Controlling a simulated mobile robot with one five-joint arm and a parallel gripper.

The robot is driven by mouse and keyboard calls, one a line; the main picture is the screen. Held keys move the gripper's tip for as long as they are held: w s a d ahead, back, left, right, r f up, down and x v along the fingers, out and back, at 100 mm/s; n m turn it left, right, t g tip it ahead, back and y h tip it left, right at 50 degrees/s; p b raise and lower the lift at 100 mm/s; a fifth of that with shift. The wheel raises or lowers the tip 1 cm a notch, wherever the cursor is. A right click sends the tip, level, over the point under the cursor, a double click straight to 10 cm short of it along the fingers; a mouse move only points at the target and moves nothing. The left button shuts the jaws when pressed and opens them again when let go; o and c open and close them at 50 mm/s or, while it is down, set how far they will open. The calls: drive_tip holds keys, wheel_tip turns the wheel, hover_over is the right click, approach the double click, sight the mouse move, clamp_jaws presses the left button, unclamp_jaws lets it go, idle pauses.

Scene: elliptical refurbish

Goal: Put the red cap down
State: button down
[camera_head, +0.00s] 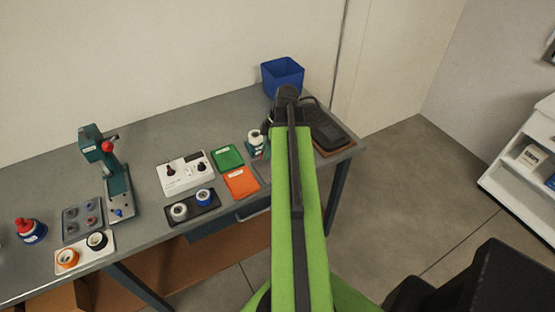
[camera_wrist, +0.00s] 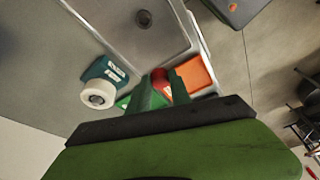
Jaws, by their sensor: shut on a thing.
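The red cap (camera_wrist: 159,78) shows in the wrist view between the two green fingers of my gripper (camera_wrist: 160,86), which is shut on it. The fingers cover much of the cap. In the head view my arm reaches over the right part of the grey workbench (camera_head: 222,118), and hides its own fingertips and the cap. A teal item with a white top (camera_head: 255,139) stands just left of my arm's end. A teal item with a white round end (camera_wrist: 98,92) shows left of my fingers in the wrist view.
A green tray (camera_head: 227,157) and an orange tray (camera_head: 240,183) lie left of my arm. A white control box (camera_head: 184,174) and a teal press (camera_head: 113,170) stand farther left. A blue bin (camera_head: 282,75) is at the back. A dark device (camera_head: 328,131) lies right of my arm.

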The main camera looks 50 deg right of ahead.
drive_tip(key=s+d+r+p, duration=0.2)
drive_tip(key=s, duration=0.4)
drive_tip(key=s+d+r+p, duration=0.2)
drive_tip(key=s, duration=0.3)
drive_tip(key=b, duration=0.7)
hover_over(265, 170)
drive_tip(key=s+d, duration=0.1)
wheel_tip(265, 170, down, 7)
drive_tip(key=shift+f, duration=0.1)
drive_tip(key=shift+w, duration=0.1)
wheel_tip(265, 170, down, 4)
drive_tip(key=b, duration=0.4)
drive_tip(key=shift+f+b, duration=0.15)
drive_tip(key=shift+b, duration=0.15)
drive_tip(key=shift+r, duration=0.25)
drive_tip(key=shift+f, duration=0.25)
drive_tip(key=c, duration=1.2)
unclamp_jaws()
drive_tip(key=shift+r, duration=0.1)
